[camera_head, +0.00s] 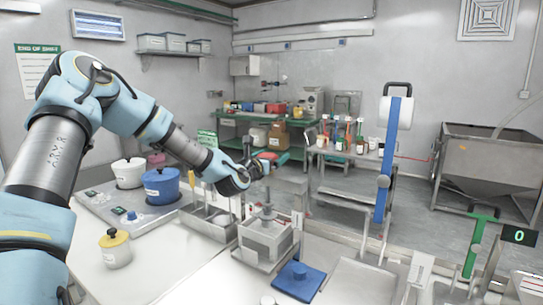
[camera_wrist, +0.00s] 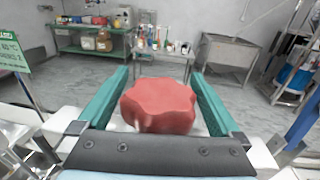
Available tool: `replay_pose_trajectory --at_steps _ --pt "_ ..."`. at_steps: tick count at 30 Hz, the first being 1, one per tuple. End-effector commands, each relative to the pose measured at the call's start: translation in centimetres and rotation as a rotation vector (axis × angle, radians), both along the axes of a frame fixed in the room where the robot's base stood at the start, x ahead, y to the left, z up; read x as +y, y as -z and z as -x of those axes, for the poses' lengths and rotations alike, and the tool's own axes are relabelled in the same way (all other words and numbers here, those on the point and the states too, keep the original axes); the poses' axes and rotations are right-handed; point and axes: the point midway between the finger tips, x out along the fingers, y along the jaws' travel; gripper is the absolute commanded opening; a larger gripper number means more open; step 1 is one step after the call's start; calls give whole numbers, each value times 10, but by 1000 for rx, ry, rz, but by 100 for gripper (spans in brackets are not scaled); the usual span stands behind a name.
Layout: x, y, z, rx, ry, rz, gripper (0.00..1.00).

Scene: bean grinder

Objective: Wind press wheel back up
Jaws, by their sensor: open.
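The press (camera_head: 268,238) is a grey metal frame with a screw column on the counter. Its red lobed wheel (camera_wrist: 158,104) is at the centre of the wrist view. In the head view a small part of the red wheel (camera_head: 268,156) shows at the gripper. My gripper (camera_wrist: 160,76) is open, with one green finger on each side of the wheel.
A blue pot (camera_head: 161,187) and a yellow-lidded jar (camera_head: 115,247) are further left. A blue upright lever (camera_head: 391,160) rises at the right.

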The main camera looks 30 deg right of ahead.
Motion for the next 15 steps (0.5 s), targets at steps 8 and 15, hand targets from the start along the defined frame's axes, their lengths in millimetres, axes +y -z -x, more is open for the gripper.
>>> replay_pose_trajectory --at_steps 8,15 --pt "0 0 0 0 0 0 79" --pt "0 0 0 0 0 0 52"
